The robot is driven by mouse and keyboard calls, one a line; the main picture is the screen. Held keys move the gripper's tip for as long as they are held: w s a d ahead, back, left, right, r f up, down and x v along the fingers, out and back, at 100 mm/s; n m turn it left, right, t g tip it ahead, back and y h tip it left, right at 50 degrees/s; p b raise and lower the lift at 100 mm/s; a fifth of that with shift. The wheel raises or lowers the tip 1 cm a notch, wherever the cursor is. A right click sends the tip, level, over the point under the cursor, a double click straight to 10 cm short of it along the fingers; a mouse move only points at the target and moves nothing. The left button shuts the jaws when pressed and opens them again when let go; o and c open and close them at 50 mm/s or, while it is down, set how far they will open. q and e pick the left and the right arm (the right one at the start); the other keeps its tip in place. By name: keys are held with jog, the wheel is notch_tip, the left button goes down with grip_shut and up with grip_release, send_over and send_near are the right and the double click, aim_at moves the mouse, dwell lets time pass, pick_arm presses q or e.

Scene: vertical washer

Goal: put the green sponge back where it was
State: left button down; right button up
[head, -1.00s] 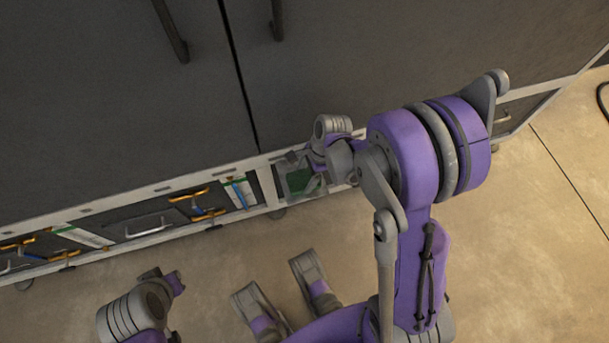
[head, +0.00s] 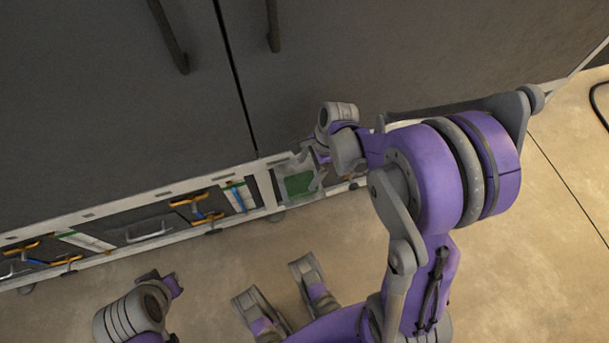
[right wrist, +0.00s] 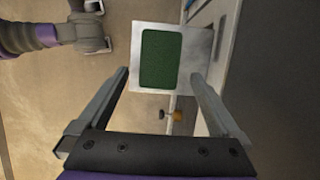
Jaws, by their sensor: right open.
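The green sponge (head: 299,184) is a flat green rectangle on a pale, square tray or holder (head: 283,168) at the front lower edge of the dark cabinet. In the right wrist view the sponge (right wrist: 159,58) lies flat with the pale holder (right wrist: 142,29) showing around it. My right gripper (right wrist: 161,76) is open, its two fingers apart on either side of the sponge's near end. They do not visibly touch it. In the head view the right gripper (head: 318,157) is at the holder, its fingertips hard to make out. My left arm is low at the left; its fingers are not clear.
A low white-framed rack (head: 105,216) runs along the cabinet's base, holding several orange-handled tools (head: 190,199) and a blue-and-white item (head: 236,196). Dark cabinet doors (head: 110,90) with long handles stand behind. The tan floor (head: 540,260) is open at the right.

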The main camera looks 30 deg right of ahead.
jog(key=p+v, duration=0.1)
jog(key=v, duration=0.5)
jog(key=s+a+r+n+t+h, duration=0.1)
jog(key=s+n, duration=0.4)
jog(key=n, duration=0.5)
jog(key=s+a+r+n+t+h, duration=0.2)
jog(key=s+a+r+n, duration=0.3)
jog(key=n, duration=0.5)
jog(key=shift+s+a+r+n+t, duration=0.3)
jog(key=shift+s+a+t, duration=0.2)
jog(key=shift+a, duration=0.1)
